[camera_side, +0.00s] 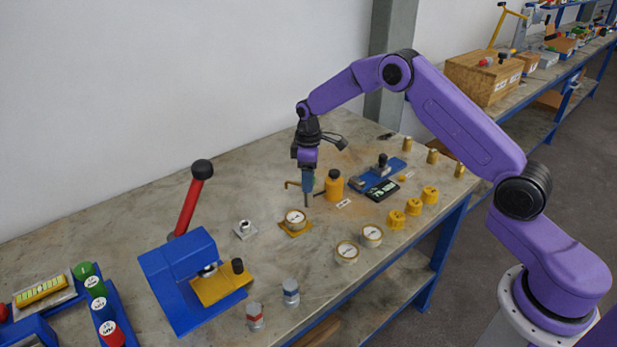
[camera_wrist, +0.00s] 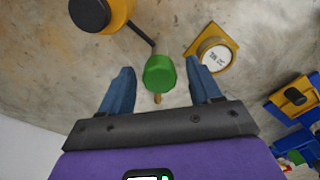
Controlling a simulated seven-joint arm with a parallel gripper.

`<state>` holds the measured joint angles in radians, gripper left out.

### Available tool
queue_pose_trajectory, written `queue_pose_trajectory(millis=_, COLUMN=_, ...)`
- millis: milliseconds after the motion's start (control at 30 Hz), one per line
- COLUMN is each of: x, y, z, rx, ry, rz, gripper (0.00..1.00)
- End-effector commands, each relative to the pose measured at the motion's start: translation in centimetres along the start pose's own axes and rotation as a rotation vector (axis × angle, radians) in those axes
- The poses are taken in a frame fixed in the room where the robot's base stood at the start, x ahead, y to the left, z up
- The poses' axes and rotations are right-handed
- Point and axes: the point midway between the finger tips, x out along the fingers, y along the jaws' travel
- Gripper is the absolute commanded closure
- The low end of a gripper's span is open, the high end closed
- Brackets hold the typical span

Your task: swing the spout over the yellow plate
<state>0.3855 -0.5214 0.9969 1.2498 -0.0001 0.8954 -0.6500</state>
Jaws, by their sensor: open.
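An orange vessel (camera_side: 333,186) with a dark cap stands on the bench and also shows at the top left of the wrist view (camera_wrist: 118,12). A thin dark spout arm (camera_wrist: 141,36) reaches from it to a green grip (camera_wrist: 159,73). A small brass tip (camera_wrist: 158,99) shows past the grip; a brass end (camera_side: 291,184) also shows left of my gripper in the side view. The yellow plate (camera_side: 282,231) lies nearer the side camera, under a round gauge; the wrist view shows it (camera_wrist: 231,41) right of the grip. My gripper (camera_side: 308,200) is open, pointing down, its blue fingers on either side of the grip.
Two loose gauges (camera_side: 347,252) and several yellow knobs (camera_side: 396,220) lie toward the front edge. A blue fixture with a black post (camera_side: 380,172) stands right of the vessel. A blue clamp with a red lever (camera_side: 190,205) stands at left.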

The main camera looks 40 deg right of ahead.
Motion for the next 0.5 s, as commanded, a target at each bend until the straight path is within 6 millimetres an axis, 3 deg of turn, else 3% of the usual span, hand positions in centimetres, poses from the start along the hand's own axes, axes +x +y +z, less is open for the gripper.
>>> queue_pose_trajectory(millis=367, x=0.50, y=0.02, z=-0.01, rx=0.000, ry=0.001, rz=0.001, gripper=0.37)
queue_pose_trajectory(millis=500, x=0.49, y=0.01, z=-0.01, rx=0.000, ry=0.001, rz=0.000, gripper=0.82)
